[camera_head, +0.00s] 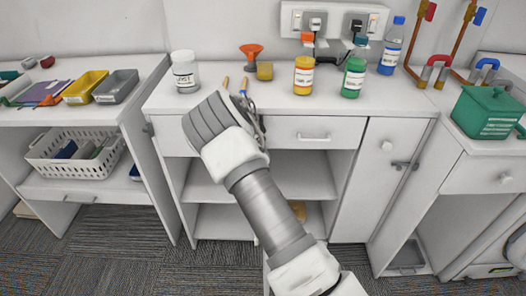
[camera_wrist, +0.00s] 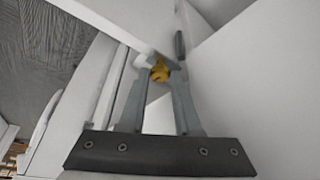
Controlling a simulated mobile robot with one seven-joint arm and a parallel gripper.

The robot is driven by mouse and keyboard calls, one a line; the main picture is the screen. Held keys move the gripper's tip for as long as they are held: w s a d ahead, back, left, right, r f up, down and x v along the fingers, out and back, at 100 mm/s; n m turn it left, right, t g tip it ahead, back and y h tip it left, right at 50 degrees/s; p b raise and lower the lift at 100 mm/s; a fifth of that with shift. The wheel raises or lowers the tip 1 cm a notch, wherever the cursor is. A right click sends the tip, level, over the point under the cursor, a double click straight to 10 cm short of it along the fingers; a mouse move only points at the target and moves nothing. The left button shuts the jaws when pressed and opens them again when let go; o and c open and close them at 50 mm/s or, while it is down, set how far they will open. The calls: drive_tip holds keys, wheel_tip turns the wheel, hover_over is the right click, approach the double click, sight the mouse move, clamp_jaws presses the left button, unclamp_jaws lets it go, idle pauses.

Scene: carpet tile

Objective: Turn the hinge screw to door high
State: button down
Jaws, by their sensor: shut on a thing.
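The hinge screw is a small brass-yellow round piece (camera_wrist: 160,74) in the wrist view, near the meeting of pale panels. My gripper (camera_wrist: 160,68) is shut on the hinge screw, with one grey finger on each side of its head. The fingers partly cover it, and its slot angle is hard to read. In the head view my arm's wrist is in front of the upper left of the middle cabinet (camera_head: 330,116); the fingertips and the screw are hidden there. Which panel the screw belongs to is not clear.
Bottles, an orange funnel (camera_head: 251,50) and a yellow block (camera_head: 265,71) stand on the countertop above my arm. A white basket (camera_head: 80,156) sits on the left shelf. A green box (camera_head: 489,113) stands at the right. Open shelves lie below the drawer.

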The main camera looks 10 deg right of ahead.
idle(0.4)
drive_tip(key=c, duration=0.9)
unclamp_jaws()
drive_tip(key=shift+r, duration=0.1)
drive_tip(key=p+v, duration=0.2)
drive_tip(key=v, duration=1.5)
drive_tip(key=shift+a, duration=0.2)
